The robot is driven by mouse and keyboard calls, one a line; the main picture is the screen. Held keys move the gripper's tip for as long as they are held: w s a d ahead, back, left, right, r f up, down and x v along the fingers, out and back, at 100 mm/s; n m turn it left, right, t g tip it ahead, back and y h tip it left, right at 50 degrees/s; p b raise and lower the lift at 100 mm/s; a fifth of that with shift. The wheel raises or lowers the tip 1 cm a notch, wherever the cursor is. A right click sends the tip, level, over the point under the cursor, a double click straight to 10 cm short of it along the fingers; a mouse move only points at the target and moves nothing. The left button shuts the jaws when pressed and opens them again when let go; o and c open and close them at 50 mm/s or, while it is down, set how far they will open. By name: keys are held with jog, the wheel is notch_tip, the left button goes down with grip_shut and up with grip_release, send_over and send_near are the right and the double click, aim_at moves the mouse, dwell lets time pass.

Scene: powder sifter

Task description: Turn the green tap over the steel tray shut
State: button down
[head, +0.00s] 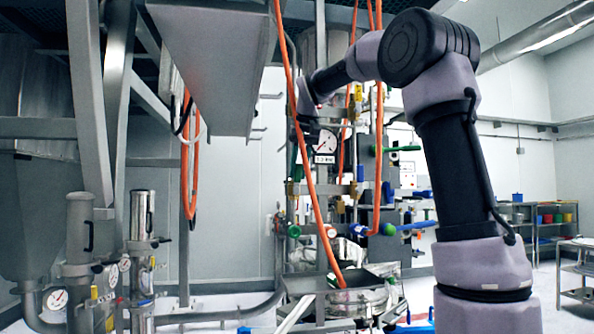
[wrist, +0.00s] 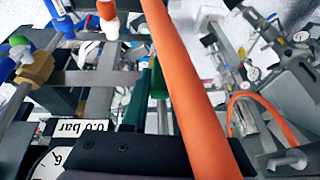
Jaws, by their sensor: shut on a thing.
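In the wrist view, a dark green tap handle (wrist: 138,100) stands just beyond the dark body of my gripper (wrist: 140,125). My gripper is shut on this handle; its fingertips are mostly hidden. In the head view, my arm reaches in from the right and bends down to the pipework beside a round pressure gauge (head: 325,143). The green tap (head: 298,187) shows small below the gripper there. The steel tray (head: 340,300) lies lower down, below the pipework. How far the tap is turned cannot be made out.
An orange hose (wrist: 192,90) crosses close in front of the wrist camera; orange hoses (head: 298,130) also hang past my gripper in the head view. Blue-handled (head: 412,226) and other green-handled (head: 376,150) valves crowd the right. A grey hopper (head: 215,60) hangs at upper left.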

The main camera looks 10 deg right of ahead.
jog(key=d+f+m+t+y, duration=0.2)
jog(key=d+f+m+y, duration=0.2)
jog(key=y, duration=1.1)
jog(key=shift+d+f+t+y, duration=0.3)
jog(key=shift+d+f, duration=0.55)
jog(key=shift+f, duration=0.3)
jog(key=c, duration=0.7)
grip_release()
jog(key=shift+d, duration=0.1)
jog(key=v, duration=1)
jog(key=shift+s+d+f, duration=0.1)
jog(key=shift+s+d, duration=0.05)
jog(key=shift+d, duration=0.1)
